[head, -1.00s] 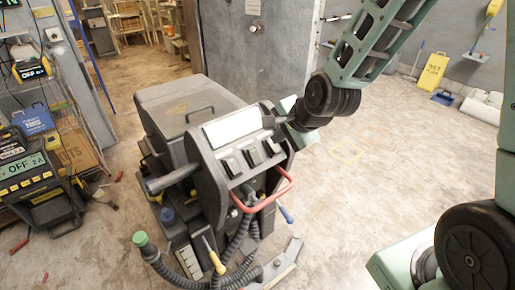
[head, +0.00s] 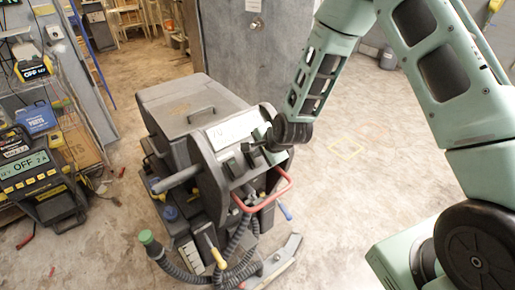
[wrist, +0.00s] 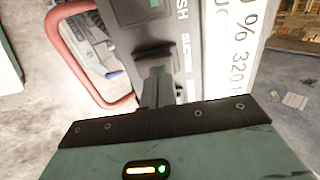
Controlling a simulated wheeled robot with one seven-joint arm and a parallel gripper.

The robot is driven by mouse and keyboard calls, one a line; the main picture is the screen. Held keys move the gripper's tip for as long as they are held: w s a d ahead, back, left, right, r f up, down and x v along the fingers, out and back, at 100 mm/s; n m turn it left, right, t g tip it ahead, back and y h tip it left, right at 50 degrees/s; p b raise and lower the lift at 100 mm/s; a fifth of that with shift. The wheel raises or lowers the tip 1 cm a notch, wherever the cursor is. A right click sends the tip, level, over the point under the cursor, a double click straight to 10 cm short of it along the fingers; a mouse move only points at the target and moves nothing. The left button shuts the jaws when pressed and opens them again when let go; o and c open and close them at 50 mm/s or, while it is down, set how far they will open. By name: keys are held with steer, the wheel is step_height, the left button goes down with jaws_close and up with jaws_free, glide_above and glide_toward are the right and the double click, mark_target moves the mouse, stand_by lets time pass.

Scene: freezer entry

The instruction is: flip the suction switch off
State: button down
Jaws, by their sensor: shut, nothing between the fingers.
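The floor-cleaning machine (head: 190,110) stands in the middle of the head view with a dark switch panel facing up and toward me. Several rocker switches sit in a row below a white label plate; the left one (head: 232,167) is clear to see. In the wrist view the word SUCTION runs beside a dark switch (wrist: 153,48), just beyond my fingertips. My gripper (wrist: 156,70) is shut and empty, its tips at or very near this switch; I cannot tell if they touch. In the head view my gripper (head: 262,146) covers part of the switch row. The switch's position is unclear.
A red handle loop (head: 268,198) curves out below the panel; it also shows at left in the wrist view (wrist: 75,60). Black hoses (head: 195,275) hang at the front. A shelf with a battery charger (head: 35,170) stands at left. The floor at right is open.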

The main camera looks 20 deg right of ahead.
steer(key=shift+w+a+f, duration=0.1)
steer(key=shift+w+f, duration=0.2)
steer(key=shift+w, duration=0.05)
steer(key=shift+w+a+f+b, duration=0.1)
steer(key=shift+w+f+b, duration=0.25)
steer(key=shift+b, duration=0.3)
steer(key=shift+r, duration=0.25)
steer(key=shift+s+f, duration=0.1)
